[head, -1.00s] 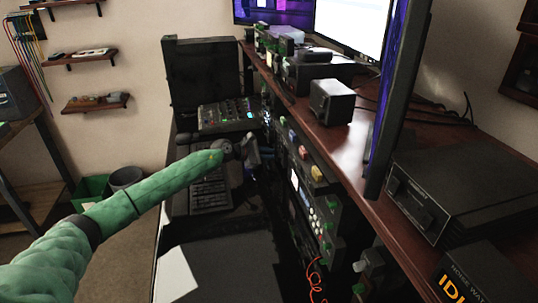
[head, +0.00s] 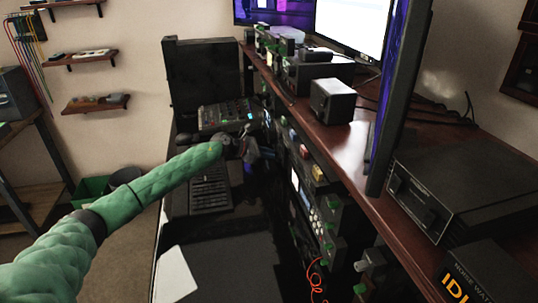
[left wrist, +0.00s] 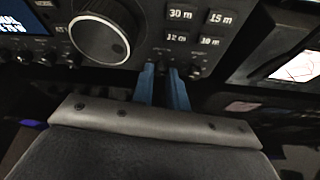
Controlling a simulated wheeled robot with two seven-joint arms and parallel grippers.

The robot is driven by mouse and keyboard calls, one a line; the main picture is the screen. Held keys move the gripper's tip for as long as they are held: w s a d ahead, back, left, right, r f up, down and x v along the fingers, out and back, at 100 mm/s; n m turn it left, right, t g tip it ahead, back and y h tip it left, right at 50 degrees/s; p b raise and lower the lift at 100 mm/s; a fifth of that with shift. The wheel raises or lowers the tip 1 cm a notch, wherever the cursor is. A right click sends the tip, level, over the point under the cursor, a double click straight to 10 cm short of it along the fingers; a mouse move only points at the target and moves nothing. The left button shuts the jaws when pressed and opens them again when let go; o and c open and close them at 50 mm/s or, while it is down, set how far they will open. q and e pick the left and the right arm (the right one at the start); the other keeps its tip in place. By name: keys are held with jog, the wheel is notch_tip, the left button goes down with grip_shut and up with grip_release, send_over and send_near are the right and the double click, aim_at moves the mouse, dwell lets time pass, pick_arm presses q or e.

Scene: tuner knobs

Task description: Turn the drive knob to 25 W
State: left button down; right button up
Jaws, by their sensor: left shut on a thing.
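My left gripper (head: 252,156) reaches to the rack of gear under the desk shelf. In the left wrist view its two blue fingers (left wrist: 163,73) point up at the lower edge of a black radio panel (left wrist: 150,48), closed around a small dark knob that they mostly hide. Another small knob (left wrist: 195,72) sits just right of the fingers. A large round dial (left wrist: 98,38) is up and left of them. Buttons marked 30 m, 15 m, 12 m and 10 m are above right. I cannot read a drive label or a power value. My right gripper is not in view.
A wooden shelf (head: 330,135) with boxes and monitors overhangs the rack on the right. A keyboard (head: 210,190) and a mixer-like panel (head: 222,116) lie on the dark desk. An orange coiled cable (head: 316,283) hangs low in front.

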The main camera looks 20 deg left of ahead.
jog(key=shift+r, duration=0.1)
pick_arm(q)
jog(key=c, duration=1.4)
grip_release()
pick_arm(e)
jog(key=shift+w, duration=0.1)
